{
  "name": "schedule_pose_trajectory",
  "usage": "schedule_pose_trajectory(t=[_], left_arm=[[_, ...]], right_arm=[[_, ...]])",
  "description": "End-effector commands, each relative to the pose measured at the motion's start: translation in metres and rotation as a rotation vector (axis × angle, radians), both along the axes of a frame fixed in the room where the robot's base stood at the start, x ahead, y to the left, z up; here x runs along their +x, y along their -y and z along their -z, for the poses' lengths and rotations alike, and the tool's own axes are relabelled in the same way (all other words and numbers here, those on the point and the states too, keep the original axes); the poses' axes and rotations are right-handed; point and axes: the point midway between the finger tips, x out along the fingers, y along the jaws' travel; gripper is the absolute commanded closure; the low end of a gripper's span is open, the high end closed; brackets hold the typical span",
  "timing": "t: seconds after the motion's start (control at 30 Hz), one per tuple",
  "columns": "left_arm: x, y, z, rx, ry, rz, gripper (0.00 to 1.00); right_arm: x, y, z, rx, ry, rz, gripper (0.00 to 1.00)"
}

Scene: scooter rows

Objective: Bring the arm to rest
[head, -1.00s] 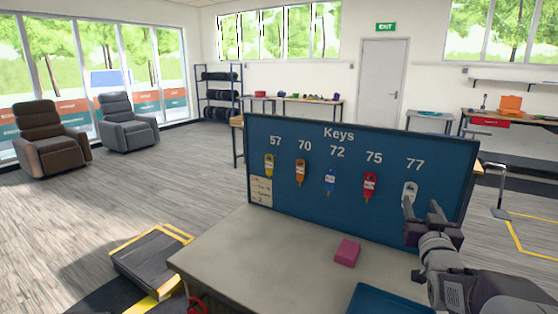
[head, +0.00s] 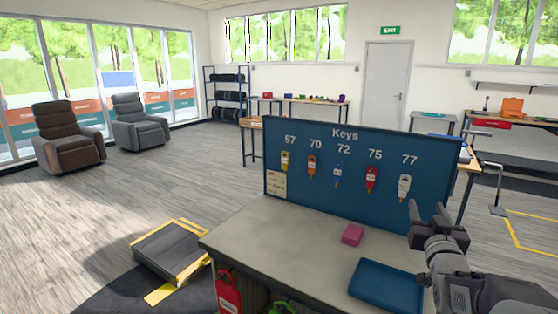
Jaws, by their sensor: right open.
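My right gripper (head: 436,222) is at the right of the head view, in front of the lower right part of the blue key board (head: 325,200). Its jaws are open and nothing shows between them. The white key tag (head: 404,187) hangs under number 77, just up and left of the gripper and apart from it in the picture. Yellow, orange, blue and red tags hang under 57, 70, 72 and 75. My left gripper is not in view.
A pink block (head: 352,234) and a blue tray (head: 386,285) are on the grey table (head: 270,235), the tray close to my right arm. A grey ramp with yellow edges (head: 170,252) lies on the floor at left. Open floor stretches left towards two armchairs.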

Motion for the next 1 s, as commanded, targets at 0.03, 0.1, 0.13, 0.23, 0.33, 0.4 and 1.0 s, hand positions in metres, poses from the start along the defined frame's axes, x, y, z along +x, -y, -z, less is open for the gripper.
schedule_pose_trajectory(t=[0.03, 0.1, 0.13, 0.23, 0.33, 0.4, 1.0], left_arm=[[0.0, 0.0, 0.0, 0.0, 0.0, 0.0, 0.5], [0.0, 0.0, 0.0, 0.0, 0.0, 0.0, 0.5], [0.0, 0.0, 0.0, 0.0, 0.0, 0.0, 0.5], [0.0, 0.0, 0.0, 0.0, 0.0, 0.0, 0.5], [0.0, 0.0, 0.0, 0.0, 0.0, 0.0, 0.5], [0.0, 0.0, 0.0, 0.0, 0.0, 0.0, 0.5], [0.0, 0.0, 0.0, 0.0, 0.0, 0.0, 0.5]], right_arm=[[0.001, -0.004, 0.008, 0.008, -0.026, -0.004, 0.5], [0.001, -0.01, 0.021, 0.024, -0.072, -0.01, 0.5], [0.001, -0.013, 0.027, 0.03, -0.093, -0.012, 0.5], [-0.001, -0.022, 0.048, 0.05, -0.168, -0.021, 0.5], [-0.005, -0.034, 0.074, 0.075, -0.256, -0.034, 0.5], [-0.01, -0.045, 0.094, 0.094, -0.33, -0.044, 0.5], [-0.181, -0.167, 0.284, 0.204, -1.249, -0.211, 0.5]])
